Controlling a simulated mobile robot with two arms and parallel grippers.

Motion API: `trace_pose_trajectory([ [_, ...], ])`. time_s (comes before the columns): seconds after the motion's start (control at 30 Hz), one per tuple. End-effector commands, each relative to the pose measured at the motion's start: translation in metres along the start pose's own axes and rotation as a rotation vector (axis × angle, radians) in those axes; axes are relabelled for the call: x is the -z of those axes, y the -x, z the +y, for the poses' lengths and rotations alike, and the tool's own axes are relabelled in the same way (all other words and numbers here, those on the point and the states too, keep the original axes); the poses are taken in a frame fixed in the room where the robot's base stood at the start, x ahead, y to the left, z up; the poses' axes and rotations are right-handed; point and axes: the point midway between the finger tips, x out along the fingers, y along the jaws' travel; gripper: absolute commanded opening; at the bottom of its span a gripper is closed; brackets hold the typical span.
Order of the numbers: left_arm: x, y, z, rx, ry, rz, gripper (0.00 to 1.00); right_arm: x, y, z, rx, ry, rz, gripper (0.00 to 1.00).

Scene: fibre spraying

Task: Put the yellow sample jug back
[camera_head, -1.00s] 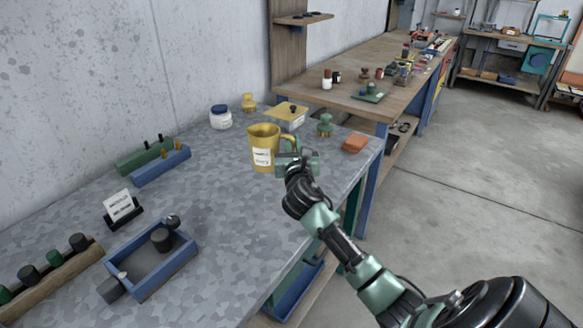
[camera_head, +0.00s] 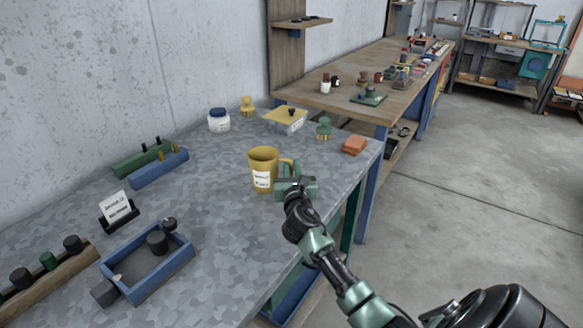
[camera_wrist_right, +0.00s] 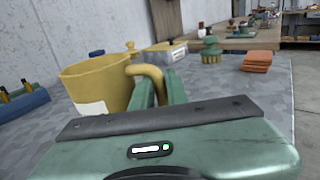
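The yellow sample jug (camera_head: 262,171) is upright over the grey speckled table (camera_head: 215,230), its white label facing left and toward me. Its handle is on the right. My right gripper (camera_head: 285,180) is at the handle. In the right wrist view the jug (camera_wrist_right: 98,85) is at the left, and the two green fingers (camera_wrist_right: 158,92) are closed around its handle (camera_wrist_right: 152,74). I cannot tell whether the jug's base touches the table or is slightly above it. My left gripper is in neither view.
Behind the jug stand a white jar (camera_head: 219,121), a yellow-lidded box (camera_head: 287,120), a green knobbed tool (camera_head: 324,129) and an orange block stack (camera_head: 354,145). A blue tray (camera_head: 180,257) and a sign (camera_head: 117,207) are at front left.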

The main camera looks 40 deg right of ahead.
Motion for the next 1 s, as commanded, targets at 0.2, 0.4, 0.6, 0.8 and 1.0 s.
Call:
trace_pose_trajectory([
  [0.2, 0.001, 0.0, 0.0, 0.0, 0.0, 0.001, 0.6, 0.0, 0.0, 0.0, 0.0, 0.0, 0.001, 0.34],
  [0.4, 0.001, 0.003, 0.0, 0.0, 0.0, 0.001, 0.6, -0.004, 0.0, 0.0, 0.0, -0.001, 0.0, 0.34],
  [0.6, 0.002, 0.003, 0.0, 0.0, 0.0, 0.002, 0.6, -0.002, 0.026, 0.0, -0.002, 0.001, 0.001, 0.34],
  [0.8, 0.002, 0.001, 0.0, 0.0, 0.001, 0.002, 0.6, -0.002, 0.071, 0.0, -0.002, 0.001, 0.003, 0.34],
  [1.0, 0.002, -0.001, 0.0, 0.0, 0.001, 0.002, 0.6, -0.002, 0.105, 0.0, -0.001, 0.0, 0.002, 0.34],
])
